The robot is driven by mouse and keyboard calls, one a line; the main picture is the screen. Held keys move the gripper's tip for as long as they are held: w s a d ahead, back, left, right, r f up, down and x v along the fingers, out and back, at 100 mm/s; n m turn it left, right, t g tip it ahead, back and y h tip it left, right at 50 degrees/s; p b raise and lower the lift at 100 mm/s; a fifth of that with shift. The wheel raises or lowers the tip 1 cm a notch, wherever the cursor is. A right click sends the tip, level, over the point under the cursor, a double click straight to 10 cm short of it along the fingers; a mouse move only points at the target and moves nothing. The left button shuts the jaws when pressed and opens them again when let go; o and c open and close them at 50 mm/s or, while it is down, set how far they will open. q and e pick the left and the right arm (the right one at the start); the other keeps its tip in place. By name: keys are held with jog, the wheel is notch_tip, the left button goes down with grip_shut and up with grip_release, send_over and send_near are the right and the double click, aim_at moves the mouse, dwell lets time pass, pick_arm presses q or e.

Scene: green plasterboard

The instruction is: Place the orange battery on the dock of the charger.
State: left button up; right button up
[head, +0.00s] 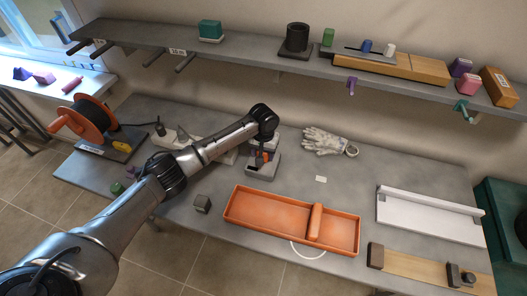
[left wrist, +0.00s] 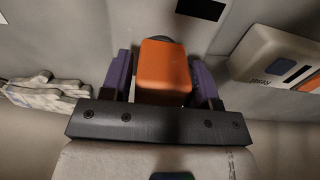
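The orange battery (left wrist: 165,70) is between the two purple fingers of my left gripper (left wrist: 163,80) in the left wrist view. The fingers lie close against both its sides and look shut on it. In the head view my left gripper (head: 262,156) points down over a grey block-like unit (head: 262,170), which looks like the charger. The arm and gripper cover most of the battery there. I cannot tell whether the battery touches the unit or is just above it. My right gripper is in neither view.
Pale gloves (head: 325,141) lie right of the unit. A pale device (left wrist: 282,58) with blue and orange marks is on its other side. A loaded shelf (head: 250,50) runs above the bench.

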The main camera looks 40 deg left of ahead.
pick_arm(q)
jog(key=shift+o, duration=1.2)
jog(key=shift+r, duration=0.1)
notch_tip(320, 180, up, 12)
jog(key=p, duration=0.1)
jog(key=shift+p, duration=0.3)
